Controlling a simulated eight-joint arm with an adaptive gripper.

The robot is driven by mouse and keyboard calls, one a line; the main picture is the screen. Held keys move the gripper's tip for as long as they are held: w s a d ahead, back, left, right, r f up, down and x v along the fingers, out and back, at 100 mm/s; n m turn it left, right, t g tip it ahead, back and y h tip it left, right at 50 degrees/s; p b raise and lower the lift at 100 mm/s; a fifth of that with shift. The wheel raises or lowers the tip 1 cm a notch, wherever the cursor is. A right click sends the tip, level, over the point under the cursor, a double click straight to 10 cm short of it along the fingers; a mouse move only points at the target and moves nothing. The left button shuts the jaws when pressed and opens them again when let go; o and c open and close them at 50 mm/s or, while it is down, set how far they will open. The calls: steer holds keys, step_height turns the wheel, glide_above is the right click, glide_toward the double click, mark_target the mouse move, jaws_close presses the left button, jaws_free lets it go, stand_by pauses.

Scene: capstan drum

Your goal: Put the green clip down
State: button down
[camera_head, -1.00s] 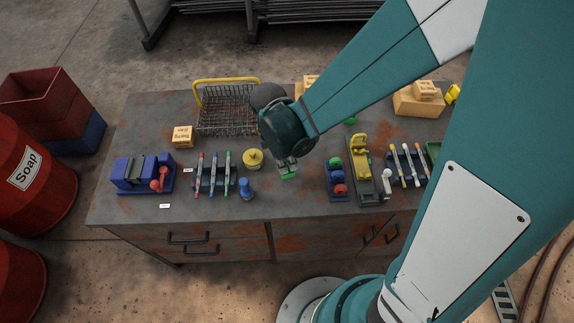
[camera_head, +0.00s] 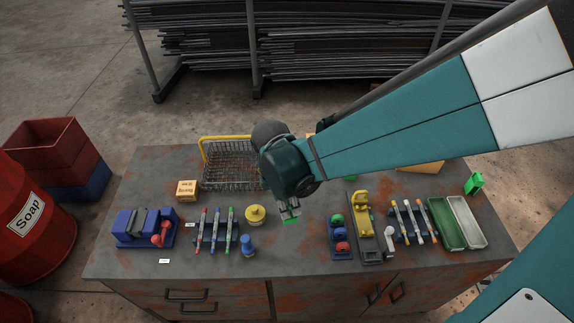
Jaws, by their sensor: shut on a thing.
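The green clip (camera_head: 290,220) shows as a small green piece at the tips of my gripper (camera_head: 288,212). My gripper is shut on it and points down over the middle of the worn grey bench top (camera_head: 295,250). The clip is right of the yellow knob (camera_head: 255,214) and left of the blue block with green and red buttons (camera_head: 341,237). Most of the clip is hidden by the fingers. I cannot tell whether it touches the bench.
A wire basket (camera_head: 230,178) stands behind on the left. A blue clamp-like fixture (camera_head: 145,227), marker racks, a blue peg (camera_head: 247,244), a yellow-handled toggle clamp (camera_head: 362,225) and a green tray (camera_head: 444,224) line the bench. The front middle is bare.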

stand_by(0.5)
steer(key=w+a+r+n, duration=0.2)
steer(key=w+a+n, duration=0.1)
steer(key=w+a, duration=0.4)
steer(key=w+a+r+n+p, duration=0.1)
steer(key=w+a+n, duration=0.3)
steer(key=w+a, duration=0.4)
steer(key=w+a+r+n+t+y+p, duration=0.1)
steer(key=w+a+n, duration=0.3)
steer(key=w+a, duration=0.4)
steer(key=shift+w+a+r, duration=0.15)
steer(key=shift+w+r, duration=0.3)
steer(key=shift+r, duration=0.45)
step_height(320, 180, down, 14)
steer(key=shift+r, duration=0.1)
